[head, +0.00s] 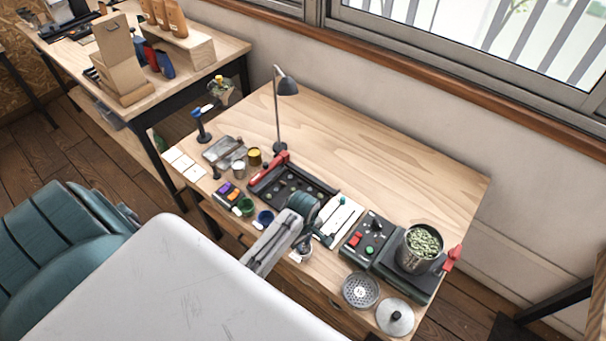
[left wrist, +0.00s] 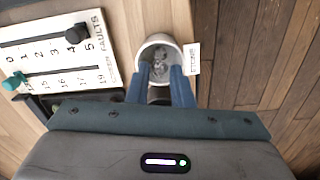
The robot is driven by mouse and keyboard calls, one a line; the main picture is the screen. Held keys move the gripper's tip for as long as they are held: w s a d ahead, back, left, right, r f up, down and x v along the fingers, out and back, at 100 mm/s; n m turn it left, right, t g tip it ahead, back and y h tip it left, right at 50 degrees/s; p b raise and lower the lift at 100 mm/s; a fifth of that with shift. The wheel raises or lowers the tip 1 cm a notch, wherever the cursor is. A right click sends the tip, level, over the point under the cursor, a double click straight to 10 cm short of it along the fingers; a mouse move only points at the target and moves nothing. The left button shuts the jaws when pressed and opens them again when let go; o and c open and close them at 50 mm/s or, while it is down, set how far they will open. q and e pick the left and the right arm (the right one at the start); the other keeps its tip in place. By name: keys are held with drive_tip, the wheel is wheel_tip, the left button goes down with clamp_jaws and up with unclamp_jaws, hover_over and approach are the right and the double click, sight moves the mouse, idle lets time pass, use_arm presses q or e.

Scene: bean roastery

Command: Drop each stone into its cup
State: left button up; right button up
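A white cup (left wrist: 158,45) with a paper label beside it shows in the left wrist view, with small grey stones (left wrist: 159,62) inside. It also shows in the head view (head: 301,256), partly behind my gripper. My left gripper (left wrist: 161,72) has its two blue fingers apart over the near rim of the cup. I see no stone between the fingertips. In the head view the left gripper (head: 305,240) is small and dark beside the cup. A dark tray (head: 322,187) holds several small pieces, too small to identify. My right gripper is out of view.
A green cup (head: 246,206) and a blue cup (head: 265,217) stand left of my arm. A slider board (head: 340,217), a control box (head: 367,238) and a pot of green beans (head: 421,243) stand to the right. A lamp (head: 285,85) rises behind. The table's back right is clear.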

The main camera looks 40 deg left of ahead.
use_arm(q)
drive_tip(key=o, duration=0.3)
drive_tip(key=shift+r, duration=0.1)
drive_tip(key=shift+r, duration=0.35)
wheel_tip(320, 180, up, 10)
drive_tip(key=b, duration=0.2)
drive_tip(key=shift+b, duration=0.3)
drive_tip(key=shift+a, duration=0.1)
